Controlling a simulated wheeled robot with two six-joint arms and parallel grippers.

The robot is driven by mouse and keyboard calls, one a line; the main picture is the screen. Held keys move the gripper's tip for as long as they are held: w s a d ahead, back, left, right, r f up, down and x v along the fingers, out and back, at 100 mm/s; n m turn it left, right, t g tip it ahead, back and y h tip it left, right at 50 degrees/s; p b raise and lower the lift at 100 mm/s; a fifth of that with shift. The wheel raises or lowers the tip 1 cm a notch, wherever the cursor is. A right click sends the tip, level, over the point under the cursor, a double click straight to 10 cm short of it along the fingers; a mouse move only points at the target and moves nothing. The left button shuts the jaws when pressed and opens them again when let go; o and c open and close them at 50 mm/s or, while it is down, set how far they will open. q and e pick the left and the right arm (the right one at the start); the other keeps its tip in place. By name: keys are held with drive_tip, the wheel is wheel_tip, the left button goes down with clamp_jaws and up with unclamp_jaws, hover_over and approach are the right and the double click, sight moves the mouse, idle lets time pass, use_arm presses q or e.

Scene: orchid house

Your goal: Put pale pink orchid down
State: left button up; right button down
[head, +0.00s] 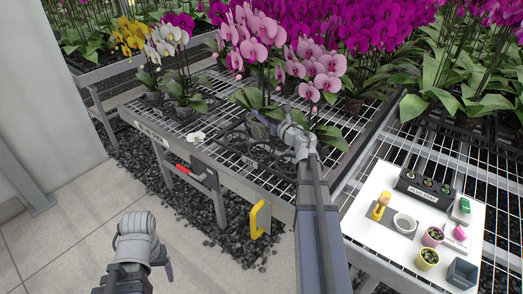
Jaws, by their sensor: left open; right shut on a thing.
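The pale pink orchid (255,48) stands upright over the slatted bench, its leaves low above a small grey pot (258,129). My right gripper (270,124) is shut on this pot from the right side. The pot is over the dark tray with round holes (238,152); I cannot tell whether it touches the tray. My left gripper (140,245) is open and empty, low at the left above the floor and away from the bench; its fingers are mostly hidden.
Another pink orchid (318,72) stands close right, beyond my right wrist. White and yellow orchids (168,45) stand at the left. A fallen white bloom (196,136) lies near the front edge. A white work board (385,240) with small pots is at right.

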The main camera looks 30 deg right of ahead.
sight(263, 135)
wheel_tip(263, 135, down, 6)
drive_tip(key=b, duration=0.6)
drive_tip(key=shift+f, duration=0.25)
wheel_tip(263, 135, down, 4)
drive_tip(key=b, duration=0.3)
drive_tip(key=shift+r+b, duration=0.15)
drive_tip(key=shift+b, duration=0.25)
drive_tip(key=shift+c, duration=1.8)
unclamp_jaws()
